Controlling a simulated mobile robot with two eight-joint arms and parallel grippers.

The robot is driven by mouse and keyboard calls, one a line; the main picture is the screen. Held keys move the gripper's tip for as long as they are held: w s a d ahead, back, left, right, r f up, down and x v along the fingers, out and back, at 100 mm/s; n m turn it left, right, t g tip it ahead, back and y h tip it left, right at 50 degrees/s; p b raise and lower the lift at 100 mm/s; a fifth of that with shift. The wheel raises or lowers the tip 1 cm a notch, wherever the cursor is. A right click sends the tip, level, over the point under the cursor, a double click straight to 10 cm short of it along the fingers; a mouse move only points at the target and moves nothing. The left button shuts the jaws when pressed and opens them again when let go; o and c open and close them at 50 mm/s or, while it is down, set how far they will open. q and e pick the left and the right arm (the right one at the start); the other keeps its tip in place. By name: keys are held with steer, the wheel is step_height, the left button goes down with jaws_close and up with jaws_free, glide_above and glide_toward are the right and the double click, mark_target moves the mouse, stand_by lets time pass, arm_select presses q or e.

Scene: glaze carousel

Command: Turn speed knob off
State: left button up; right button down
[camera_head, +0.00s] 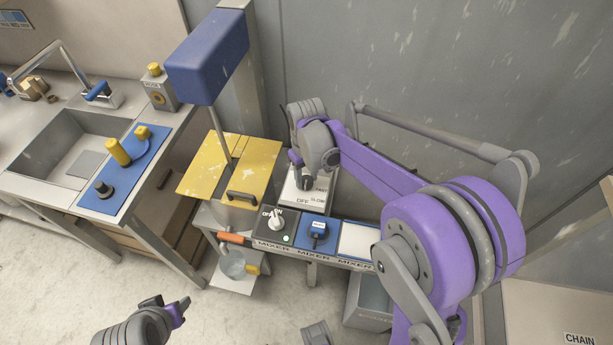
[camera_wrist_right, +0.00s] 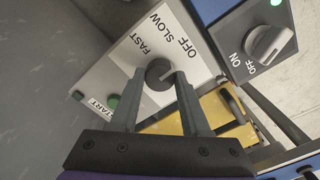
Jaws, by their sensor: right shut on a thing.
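The speed knob (camera_wrist_right: 159,71) is a dark round knob on a light panel (camera_wrist_right: 207,73) marked FAST, SLOW and OFF in the right wrist view. My right gripper (camera_wrist_right: 160,77) is shut on it, with one finger on each side. I cannot tell for sure which word the knob points to. In the head view the panel (camera_head: 322,198) shows below my right gripper (camera_head: 303,186), which hides most of the knob. My left gripper (camera_head: 171,304) is low at the left, away from the panel; its jaw gap is unclear.
A green START button (camera_wrist_right: 113,101) sits on the same panel. A separate ON/OFF switch knob (camera_head: 276,222) with a green light and a blue switch (camera_head: 318,232) stand in front. The yellow lid (camera_head: 255,170) is just left of the panel. A grey wall (camera_head: 450,70) is behind.

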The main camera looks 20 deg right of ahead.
mark_target(306, 180)
stand_by(0.4)
steer(key=shift+c, duration=1.8)
jaws_free()
step_height(306, 180, up, 11)
steer(key=shift+p, duration=0.45)
steer(key=shift+f, duration=0.1)
